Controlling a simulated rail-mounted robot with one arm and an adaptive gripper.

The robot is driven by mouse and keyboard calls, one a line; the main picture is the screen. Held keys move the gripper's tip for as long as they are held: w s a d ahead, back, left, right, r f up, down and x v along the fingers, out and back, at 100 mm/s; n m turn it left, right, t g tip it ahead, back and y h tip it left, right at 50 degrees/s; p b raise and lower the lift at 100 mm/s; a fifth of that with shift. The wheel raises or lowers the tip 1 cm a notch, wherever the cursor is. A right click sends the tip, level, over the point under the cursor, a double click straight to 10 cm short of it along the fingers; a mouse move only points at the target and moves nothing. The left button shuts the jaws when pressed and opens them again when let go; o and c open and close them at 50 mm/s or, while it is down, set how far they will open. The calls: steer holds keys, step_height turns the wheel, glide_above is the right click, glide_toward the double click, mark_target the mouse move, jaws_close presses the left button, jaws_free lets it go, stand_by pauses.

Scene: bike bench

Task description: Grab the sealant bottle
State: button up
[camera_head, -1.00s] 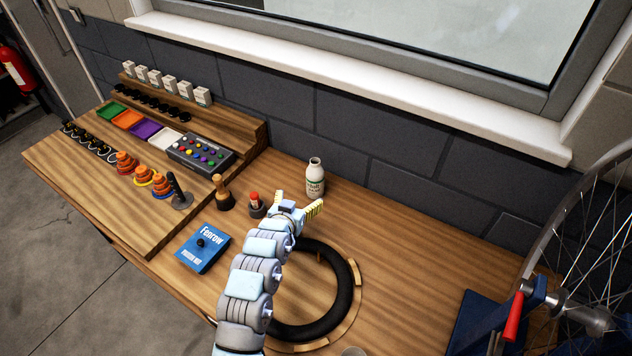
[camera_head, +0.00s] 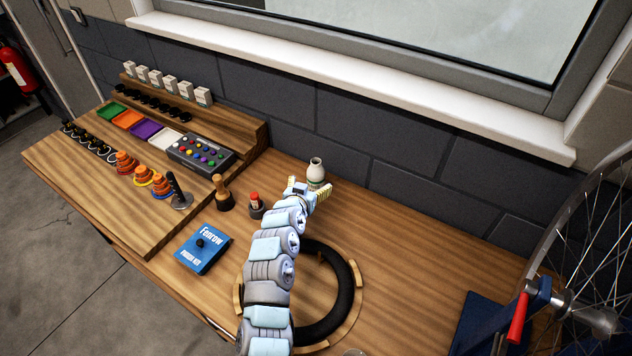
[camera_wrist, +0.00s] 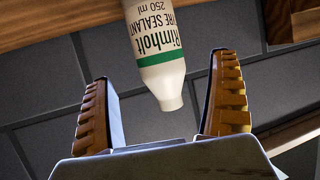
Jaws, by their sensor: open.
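The sealant bottle (camera_head: 316,171) is white with a green band and stands upright on the bench near the wall. My gripper (camera_head: 307,189) is open in front of it, and its fingers partly hide the bottle's lower part in the head view. In the wrist view the bottle (camera_wrist: 158,50) appears upside down, with its label reading tire sealant, 250 ml. It shows between and beyond the two ridged orange fingers of my gripper (camera_wrist: 162,110). Clear gaps show on both sides, and neither finger appears to touch it.
A small red-capped item (camera_head: 255,204) and a wooden-handled tool (camera_head: 222,194) stand left of my gripper. A black tyre (camera_head: 349,290) lies on the bench beside my arm. The dark block wall (camera_head: 340,140) is close behind the bottle.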

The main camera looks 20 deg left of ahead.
mark_target(313, 181)
steer(key=shift+w+f, duration=0.25)
steer(key=shift+w, duration=0.35)
steer(key=shift+b+x, duration=0.75)
steer(key=shift+x, duration=1.6)
steer(key=shift+w+f, duration=0.15)
steer(key=shift+w, duration=0.1)
steer(key=c, duration=1.3)
steer(key=shift+c, duration=0.2)
steer(key=shift+s, duration=0.1)
